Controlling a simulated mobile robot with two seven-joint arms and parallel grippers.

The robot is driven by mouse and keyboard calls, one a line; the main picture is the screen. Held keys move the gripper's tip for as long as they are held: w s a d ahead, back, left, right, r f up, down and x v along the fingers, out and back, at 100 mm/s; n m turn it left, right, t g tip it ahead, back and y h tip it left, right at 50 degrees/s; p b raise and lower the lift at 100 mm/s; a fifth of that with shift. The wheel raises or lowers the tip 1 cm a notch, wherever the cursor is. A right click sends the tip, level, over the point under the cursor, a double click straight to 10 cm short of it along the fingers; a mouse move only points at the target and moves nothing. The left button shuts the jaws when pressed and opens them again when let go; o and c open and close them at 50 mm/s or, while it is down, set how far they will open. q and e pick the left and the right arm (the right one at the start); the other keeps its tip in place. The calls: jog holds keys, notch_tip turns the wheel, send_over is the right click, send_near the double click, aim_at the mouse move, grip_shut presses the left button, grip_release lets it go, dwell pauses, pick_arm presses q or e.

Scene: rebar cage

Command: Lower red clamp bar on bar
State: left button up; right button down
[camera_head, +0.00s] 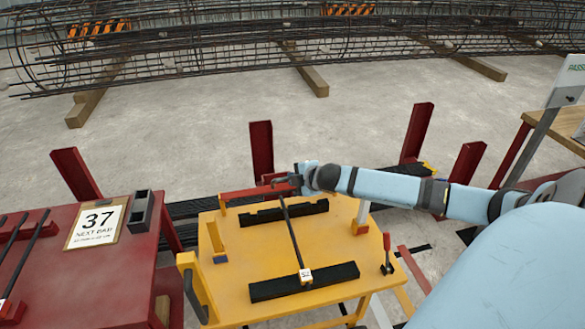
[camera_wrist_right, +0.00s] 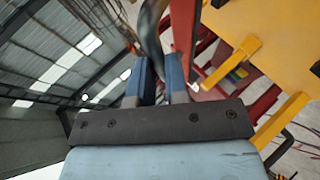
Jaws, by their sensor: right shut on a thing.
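My right gripper (camera_head: 288,181) is at the right part of the clamp bar. In the wrist view its blue fingers (camera_wrist_right: 160,82) are shut on a dark curved handle (camera_wrist_right: 153,35) beside the red clamp bar (camera_wrist_right: 184,30). The fingers partly hide how the handle joins the clamp bar. My left gripper is out of view.
A red table (camera_head: 110,290) with a "37" sign (camera_head: 97,223) stands at the left. Red posts (camera_head: 262,150) rise behind the yellow table. A small red-handled lever (camera_head: 387,250) is at its right edge. The rebar cage (camera_head: 250,50) lies beyond open floor.

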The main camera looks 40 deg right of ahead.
pick_arm(q)
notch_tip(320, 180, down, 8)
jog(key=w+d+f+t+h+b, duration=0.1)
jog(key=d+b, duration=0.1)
jog(key=b, duration=1.8)
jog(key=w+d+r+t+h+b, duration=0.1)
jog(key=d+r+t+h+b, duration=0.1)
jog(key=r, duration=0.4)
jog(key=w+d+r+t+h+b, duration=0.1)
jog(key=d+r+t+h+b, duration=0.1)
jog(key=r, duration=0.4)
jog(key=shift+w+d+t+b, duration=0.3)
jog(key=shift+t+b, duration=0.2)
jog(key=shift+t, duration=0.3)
pick_arm(e)
jog(key=s+a+f+n+t, duration=0.1)
jog(key=s+a+f+t, duration=0.1)
jog(key=f, duration=0.7)
jog(key=s+a+f+n+t+h, duration=0.1)
jog(key=s+a+f+t, duration=0.2)
jog(key=s+f+t, duration=0.2)
jog(key=shift+s+f+h, duration=0.3)
jog(key=shift+s+f, duration=0.75)
jog(key=shift+f, duration=1.2)
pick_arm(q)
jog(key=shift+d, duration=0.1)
